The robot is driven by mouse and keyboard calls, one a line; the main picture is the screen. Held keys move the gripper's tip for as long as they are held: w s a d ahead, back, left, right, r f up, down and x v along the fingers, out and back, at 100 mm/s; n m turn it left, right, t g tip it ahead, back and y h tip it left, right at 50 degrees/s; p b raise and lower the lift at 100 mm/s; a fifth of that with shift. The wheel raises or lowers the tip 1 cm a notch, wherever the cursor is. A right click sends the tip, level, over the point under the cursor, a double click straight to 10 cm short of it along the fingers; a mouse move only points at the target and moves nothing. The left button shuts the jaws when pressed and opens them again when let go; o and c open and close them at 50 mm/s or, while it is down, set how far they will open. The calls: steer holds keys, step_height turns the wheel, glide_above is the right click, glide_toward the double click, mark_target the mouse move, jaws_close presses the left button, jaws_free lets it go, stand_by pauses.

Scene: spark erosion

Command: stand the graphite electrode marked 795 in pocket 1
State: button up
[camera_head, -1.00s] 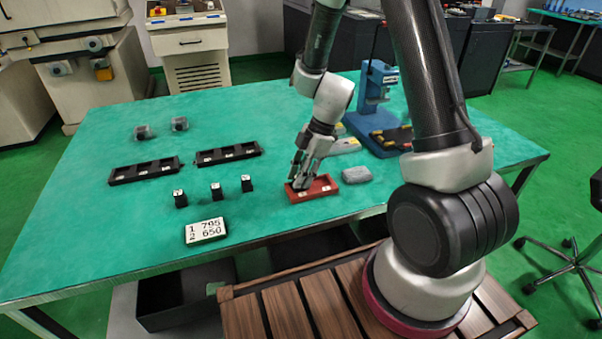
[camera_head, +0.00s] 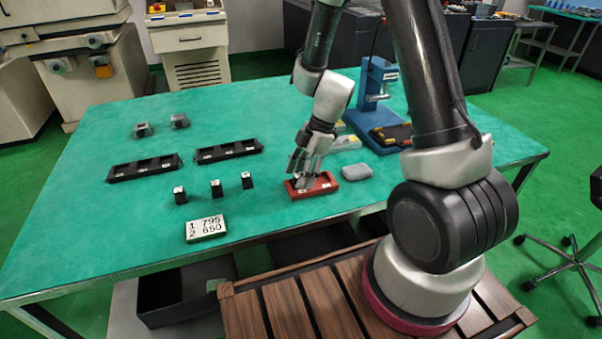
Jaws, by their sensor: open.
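A red holder (camera_head: 327,189) with small white labels lies on the green table. My gripper (camera_head: 303,182) points down over its left and middle part, fingers open. The fingers hide much of the holder, and I cannot tell whether an electrode stands in a pocket. Three small dark blocks with pale marked tops stand in a row to the left: a left block (camera_head: 180,197), a middle block (camera_head: 216,189) and a right block (camera_head: 247,181). Their marks are too small to read. A white card (camera_head: 206,228) in front reads 1 795 and 2 650.
Two black trays (camera_head: 118,178) (camera_head: 257,148) with compartments lie behind the blocks. Two small grey pieces (camera_head: 142,130) (camera_head: 180,121) are farther back. A grey lump (camera_head: 357,172) lies right of the holder. A blue stand (camera_head: 376,85) rises behind. The table's left side is clear.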

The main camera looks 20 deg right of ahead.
steer(key=shift+r, duration=0.1)
steer(key=v, duration=1.1)
steer(key=shift+d+r, duration=0.15)
steer(key=shift+r, duration=0.25)
steer(key=s+d+r+m+t+h, duration=0.2)
steer(key=s+d+r+m, duration=0.2)
steer(key=s+r+m, duration=0.4)
steer(key=s+d+r+m+t+h, duration=0.2)
steer(key=s+d+r+m, duration=0.3)
steer(key=s+r+m, duration=0.4)
steer(key=s+m+t, duration=0.1)
steer(key=s+m, duration=0.1)
steer(key=shift+s+d+r+h, duration=0.25)
steer(key=shift+s+h, duration=0.05)
